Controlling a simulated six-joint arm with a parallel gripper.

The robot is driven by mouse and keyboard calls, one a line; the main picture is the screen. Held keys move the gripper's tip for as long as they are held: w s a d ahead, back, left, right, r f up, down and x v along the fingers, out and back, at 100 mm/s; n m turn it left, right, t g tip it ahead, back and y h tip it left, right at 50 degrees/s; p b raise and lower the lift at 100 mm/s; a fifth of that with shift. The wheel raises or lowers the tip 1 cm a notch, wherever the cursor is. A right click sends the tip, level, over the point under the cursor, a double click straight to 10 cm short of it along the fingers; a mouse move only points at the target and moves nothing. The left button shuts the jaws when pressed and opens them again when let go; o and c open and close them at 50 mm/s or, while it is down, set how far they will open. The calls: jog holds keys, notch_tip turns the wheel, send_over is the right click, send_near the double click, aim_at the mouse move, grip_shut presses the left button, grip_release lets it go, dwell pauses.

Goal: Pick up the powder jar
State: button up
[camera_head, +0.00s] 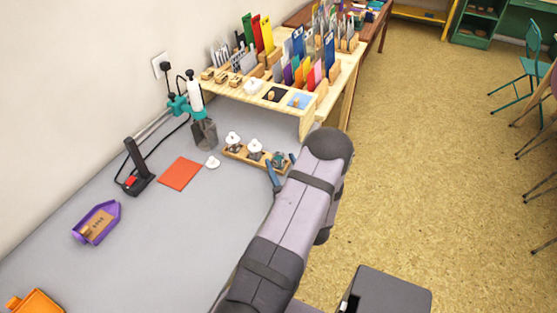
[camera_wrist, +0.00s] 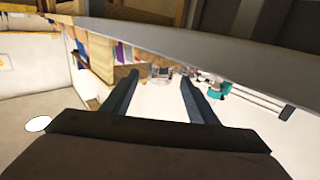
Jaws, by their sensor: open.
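A wooden holder (camera_head: 242,155) on the grey table carries three small glass jars. The left jar (camera_head: 233,141) and middle jar (camera_head: 254,151) have white tops. The right jar (camera_head: 279,158) shows no white top and looks dark or teal. I cannot tell for sure which is the powder jar. My gripper (camera_head: 280,162) is open, its fingers appearing on either side of the right jar; contact cannot be told. In the wrist view a clear glass jar (camera_wrist: 160,71) shows between the fingertips of my gripper (camera_wrist: 159,77). A small white lid (camera_head: 212,162) lies on the table.
A wooden rack (camera_head: 318,103) with colourful cards stands behind the holder. A teal-clamped stand tool (camera_head: 196,97), red-orange sheet (camera_head: 180,174), black stand (camera_head: 137,170), purple tray (camera_head: 105,213) and orange box (camera_head: 38,303) are to the left. The front table middle is clear.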

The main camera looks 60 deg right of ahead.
aim_at(281, 161)
jog(key=shift+p+x, duration=0.3)
jog(key=shift+x, duration=1.45)
jog(key=shift+c, duration=0.3)
jog(key=c, duration=1.1)
jog(key=shift+r, duration=0.1)
